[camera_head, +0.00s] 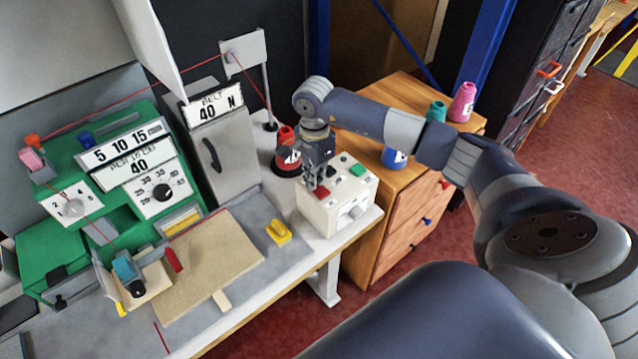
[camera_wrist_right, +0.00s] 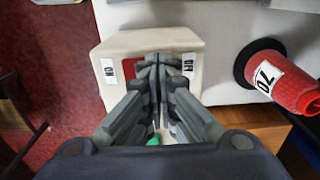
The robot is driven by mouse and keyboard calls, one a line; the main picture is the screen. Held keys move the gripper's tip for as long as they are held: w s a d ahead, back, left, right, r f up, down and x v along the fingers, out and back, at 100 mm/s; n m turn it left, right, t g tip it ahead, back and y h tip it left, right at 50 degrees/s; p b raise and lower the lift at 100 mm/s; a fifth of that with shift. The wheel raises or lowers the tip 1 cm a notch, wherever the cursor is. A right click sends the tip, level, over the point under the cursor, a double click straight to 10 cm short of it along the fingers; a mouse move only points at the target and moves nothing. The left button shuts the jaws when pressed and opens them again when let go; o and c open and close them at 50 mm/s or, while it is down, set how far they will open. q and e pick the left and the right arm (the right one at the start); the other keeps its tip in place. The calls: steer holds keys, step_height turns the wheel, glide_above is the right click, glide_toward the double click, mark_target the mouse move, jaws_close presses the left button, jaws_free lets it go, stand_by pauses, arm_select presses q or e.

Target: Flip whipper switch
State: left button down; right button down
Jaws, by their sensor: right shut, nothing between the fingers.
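A cream control box (camera_head: 330,213) stands at the right end of the table, with a red switch or button (camera_head: 322,191), a green one (camera_head: 357,169) and a grey dial on its front. I cannot read which switch is the whipper's. My right gripper (camera_head: 318,184) points down at the box top, close by the red part, shut and empty. In the right wrist view, the closed fingertips (camera_wrist_right: 158,62) are over the red patch (camera_wrist_right: 130,69) between two white labels and hide part of it. I cannot tell whether they touch it. My left gripper is out of view.
A red thread cone (camera_head: 286,150) stands behind the box, near my right gripper. A wooden drawer cabinet (camera_head: 390,220) with more cones is to the right. A green machine (camera_head: 95,225), a grey unit (camera_head: 222,150) and a yellow piece (camera_head: 279,232) are to the left.

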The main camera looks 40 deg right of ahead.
steer(key=shift+r, duration=0.1)
steer(key=shift+r+p, duration=1.9)
steer(key=shift+r, duration=1.5)
